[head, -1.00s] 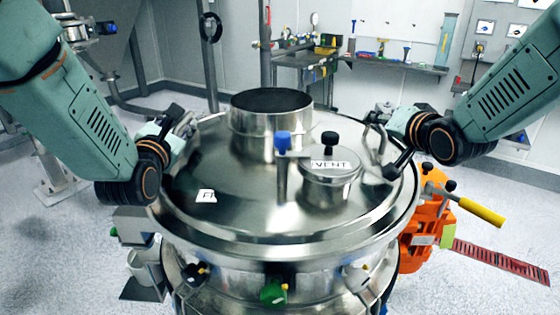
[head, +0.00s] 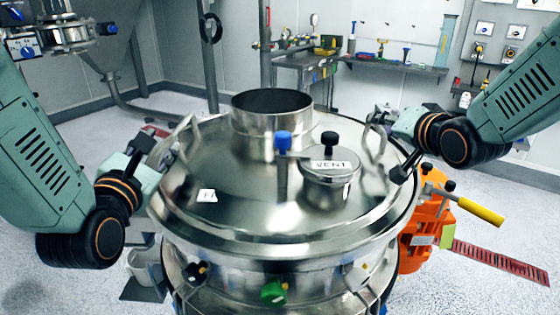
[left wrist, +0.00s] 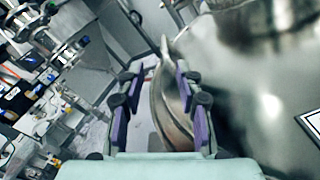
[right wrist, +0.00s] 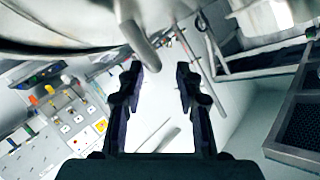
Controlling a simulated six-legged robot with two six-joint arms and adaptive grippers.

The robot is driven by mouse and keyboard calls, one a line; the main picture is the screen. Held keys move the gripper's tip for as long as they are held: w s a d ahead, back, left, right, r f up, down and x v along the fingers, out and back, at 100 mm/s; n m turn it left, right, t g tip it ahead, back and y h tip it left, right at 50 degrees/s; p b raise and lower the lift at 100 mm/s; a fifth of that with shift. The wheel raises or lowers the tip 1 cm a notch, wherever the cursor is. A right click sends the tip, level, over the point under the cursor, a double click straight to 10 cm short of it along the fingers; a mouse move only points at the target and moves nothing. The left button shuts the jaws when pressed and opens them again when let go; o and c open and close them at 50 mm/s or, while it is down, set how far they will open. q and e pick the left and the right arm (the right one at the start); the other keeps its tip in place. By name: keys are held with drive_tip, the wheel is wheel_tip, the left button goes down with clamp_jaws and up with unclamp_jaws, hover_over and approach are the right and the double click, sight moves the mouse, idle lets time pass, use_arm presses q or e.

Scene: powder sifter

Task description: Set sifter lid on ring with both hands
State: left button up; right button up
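The steel sifter lid (head: 240,205) lies over the round sifter body (head: 235,265) in the head view and looks level. Whether it sits fully on the ring is hard to tell. It has a loop handle on each side. My left gripper (head: 165,152) is at the left handle (head: 183,130). In the left wrist view, the left handle (left wrist: 170,105) runs between the open fingers, nearer the right one, with no clear grip. My right gripper (head: 396,165) is beside the right handle (head: 378,150). In the right wrist view its fingers are apart, with the handle (right wrist: 140,45) beyond the left fingertip.
The lid carries a wide open collar (head: 270,125), a small VENT cap (head: 330,180) and a blue knob (head: 283,143). An orange device with a yellow handle (head: 480,210) stands right of the sifter. A workbench (head: 300,70) stands at the back.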

drive_tip(key=v, duration=0.9)
drive_tip(key=shift+s, duration=0.3)
drive_tip(key=shift+d, duration=0.15)
